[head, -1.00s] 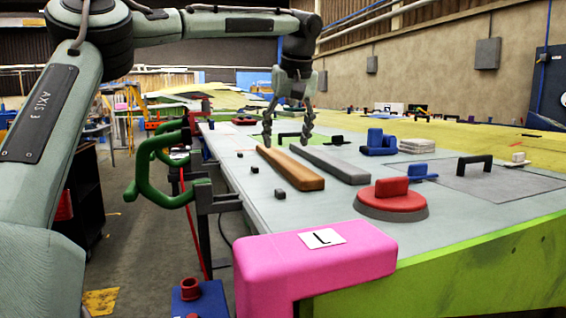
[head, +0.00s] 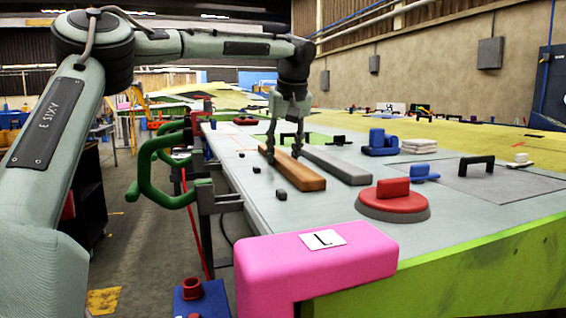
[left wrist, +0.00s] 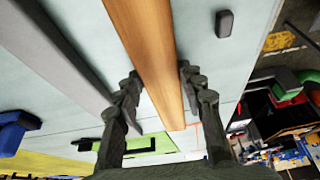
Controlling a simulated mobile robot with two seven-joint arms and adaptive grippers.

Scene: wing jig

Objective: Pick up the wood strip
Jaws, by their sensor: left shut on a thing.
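The wood strip (head: 300,174) is a long brown bar lying lengthwise on the pale grey jig table. My left gripper (head: 284,153) is down at its far part, with the fingers shut on the strip. In the left wrist view the strip (left wrist: 150,40) runs between the two dark fingers of my left gripper (left wrist: 160,74). No gap under the strip can be made out. My right gripper is not in view.
A grey strip (head: 336,165) lies parallel, close to the right. Small dark blocks (head: 281,195) sit to the left. A red-handled disc (head: 393,203), blue blocks (head: 381,143) and a pink corner piece (head: 330,268) stand nearby. Green clamps (head: 150,170) line the left edge.

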